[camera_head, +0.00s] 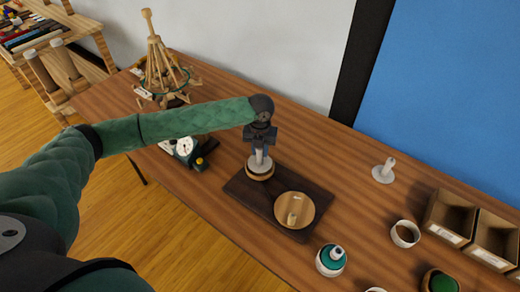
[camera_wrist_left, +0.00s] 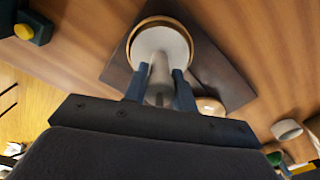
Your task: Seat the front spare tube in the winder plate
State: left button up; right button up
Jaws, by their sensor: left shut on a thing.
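My left gripper (camera_head: 260,150) points down and is shut on the upright post of a pale spare tube (camera_head: 259,169) with a broad round base. In the left wrist view the gripper (camera_wrist_left: 160,88) grips that tube (camera_wrist_left: 158,55) from both sides. The tube's base lies over the round wooden winder plate (camera_head: 262,178), whose rim (camera_wrist_left: 190,27) shows around part of it. I cannot tell whether the base is fully down in the plate. Another white spare tube (camera_head: 384,171) stands upright at the right rear of the table. My right gripper is not in view.
The dark base board (camera_head: 242,190) also carries a wooden disc with a handle (camera_head: 296,209). Right of it are a teal-topped jar (camera_head: 331,261), a white ring (camera_head: 405,234) and open boxes (camera_head: 450,217). A wooden yarn swift (camera_head: 163,75) and a scale (camera_head: 184,147) stand left.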

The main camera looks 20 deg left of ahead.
pick_arm(q)
jog(key=shift+f, duration=1)
jog(key=o, duration=1)
jog(key=shift+c, duration=0.2)
jog(key=shift+o, duration=0.2)
jog(key=shift+r, duration=0.3)
notch_tip(320, 180, up, 7)
jog(key=b, duration=0.2)
jog(key=shift+r+b, duration=0.15)
jog(key=shift+b, duration=0.2)
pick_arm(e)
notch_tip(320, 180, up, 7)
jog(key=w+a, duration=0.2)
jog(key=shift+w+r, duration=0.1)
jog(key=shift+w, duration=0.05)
